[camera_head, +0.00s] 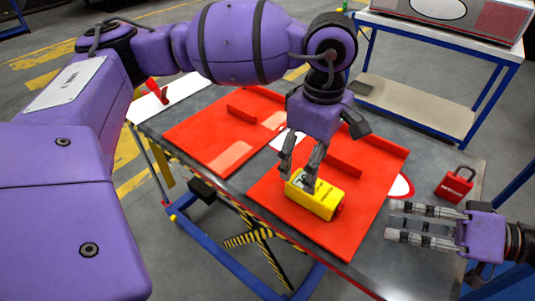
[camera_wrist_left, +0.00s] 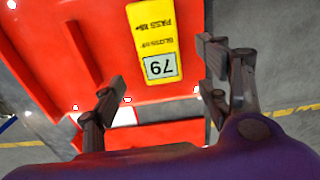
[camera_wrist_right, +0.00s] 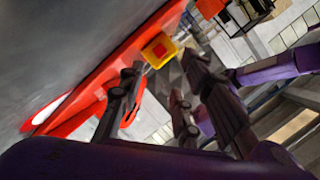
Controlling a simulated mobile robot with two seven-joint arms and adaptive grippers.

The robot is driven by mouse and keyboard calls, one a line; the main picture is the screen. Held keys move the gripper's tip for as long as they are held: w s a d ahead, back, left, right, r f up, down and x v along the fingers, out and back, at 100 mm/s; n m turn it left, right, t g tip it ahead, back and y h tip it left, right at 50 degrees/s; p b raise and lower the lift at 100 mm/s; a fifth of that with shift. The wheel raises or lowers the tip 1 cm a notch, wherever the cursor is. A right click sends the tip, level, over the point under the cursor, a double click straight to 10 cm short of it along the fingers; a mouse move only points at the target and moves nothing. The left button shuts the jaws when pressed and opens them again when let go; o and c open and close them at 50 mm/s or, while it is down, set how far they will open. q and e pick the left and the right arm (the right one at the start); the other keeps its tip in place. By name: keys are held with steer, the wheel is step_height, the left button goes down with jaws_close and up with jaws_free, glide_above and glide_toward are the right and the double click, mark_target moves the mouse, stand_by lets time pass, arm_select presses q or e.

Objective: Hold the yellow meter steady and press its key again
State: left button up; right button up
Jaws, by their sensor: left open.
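The yellow meter (camera_head: 322,202) lies on a red panel (camera_head: 370,225) on the table. In the left wrist view the meter (camera_wrist_left: 154,30) shows a display reading 79, upside down. In the right wrist view one end of the meter (camera_wrist_right: 158,50) carries a red square, which looks like its key. My left gripper (camera_head: 297,180) is open over the meter's display end; its fingers (camera_wrist_left: 162,75) stand apart on either side of it, and I cannot tell whether they touch. My right gripper (camera_head: 392,222) is open and empty right of the meter, pointing toward its red-square end.
A second red panel (camera_head: 195,135) lies at the table's left. Each panel has a raised red rib. A red padlock-shaped block (camera_head: 455,186) stands at the right of the grey table (camera_head: 360,262). A blue-framed shelf cart (camera_head: 420,105) stands behind.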

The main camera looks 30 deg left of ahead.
mark_target(314, 194)
arm_select(q)
steer(key=shift+d+f, duration=0.15)
steer(key=shift+f, duration=0.15)
step_height(314, 194, down, 8)
steer(key=shift+r, duration=0.25)
steer(key=shift+c, duration=0.5)
steer(key=shift+r, duration=0.1)
steer(key=c, duration=1.5)
arm_select(e)
steer(key=shift+f, duration=0.1)
jaws_close()
arm_select(q)
steer(key=shift+s+f, duration=0.1)
steer(key=shift+f, duration=0.1)
